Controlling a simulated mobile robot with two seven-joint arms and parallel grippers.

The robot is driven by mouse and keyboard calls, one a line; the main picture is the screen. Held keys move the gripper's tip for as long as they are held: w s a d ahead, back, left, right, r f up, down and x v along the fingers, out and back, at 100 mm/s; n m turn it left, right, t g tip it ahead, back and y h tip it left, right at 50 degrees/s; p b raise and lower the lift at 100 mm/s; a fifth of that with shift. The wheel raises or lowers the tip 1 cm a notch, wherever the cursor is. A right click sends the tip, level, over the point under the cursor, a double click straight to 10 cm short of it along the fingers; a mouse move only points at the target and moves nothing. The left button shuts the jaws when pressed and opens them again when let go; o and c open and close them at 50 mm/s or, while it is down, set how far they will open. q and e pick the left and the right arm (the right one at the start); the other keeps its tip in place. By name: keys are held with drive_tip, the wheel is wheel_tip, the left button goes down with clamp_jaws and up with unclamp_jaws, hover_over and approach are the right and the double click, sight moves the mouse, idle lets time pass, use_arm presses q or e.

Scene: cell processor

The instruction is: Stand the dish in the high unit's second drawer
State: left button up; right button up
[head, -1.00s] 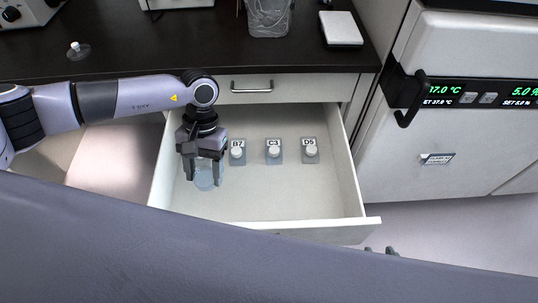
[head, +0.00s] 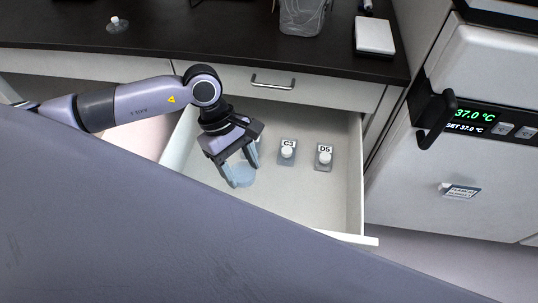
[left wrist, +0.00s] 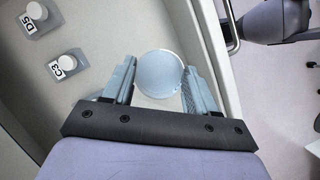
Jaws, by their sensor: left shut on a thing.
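The dish (head: 240,177) is a clear, pale-blue round disc. My left gripper (head: 244,166) is shut on it, one finger at each side, inside the open drawer (head: 335,215). The dish also shows face-on between the fingers of my left gripper (left wrist: 160,82) in the left wrist view (left wrist: 160,72). I cannot tell whether it touches the drawer floor. The open drawer lies below a closed drawer with a bar handle (head: 272,82). My right gripper is not in view.
Flasks tagged C3 (head: 287,153) and D5 (head: 324,159) stand in the drawer, right of the dish. The drawer floor in front of them is clear. An incubator with a black handle (head: 435,120) is at right. My own body covers the lower left.

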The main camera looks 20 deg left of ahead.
use_arm(q)
drive_tip(key=n, duration=0.2)
drive_tip(key=a+r+n+t, duration=0.1)
drive_tip(key=n+t, duration=0.1)
drive_tip(key=n, duration=0.1)
drive_tip(key=shift+s+a+r+n+b, duration=0.1)
drive_tip(key=shift+a+r+n+b, duration=0.1)
drive_tip(key=shift+r+n+b, duration=0.15)
drive_tip(key=f+n, duration=0.1)
drive_tip(key=f, duration=0.3)
drive_tip(key=a+f+n+t, duration=0.1)
drive_tip(key=f+n, duration=0.1)
drive_tip(key=f, duration=0.2)
drive_tip(key=f+n+t+b, duration=0.1)
drive_tip(key=f+n, duration=0.1)
drive_tip(key=f, duration=0.2)
drive_tip(key=shift+a+f+y, duration=0.15)
drive_tip(key=shift+a+y, duration=0.05)
drive_tip(key=shift+y, duration=0.2)
drive_tip(key=shift+f, duration=2.7)
drive_tip(key=shift+f+b, duration=0.15)
drive_tip(key=shift+b, duration=0.25)
drive_tip(key=o, duration=1.5)
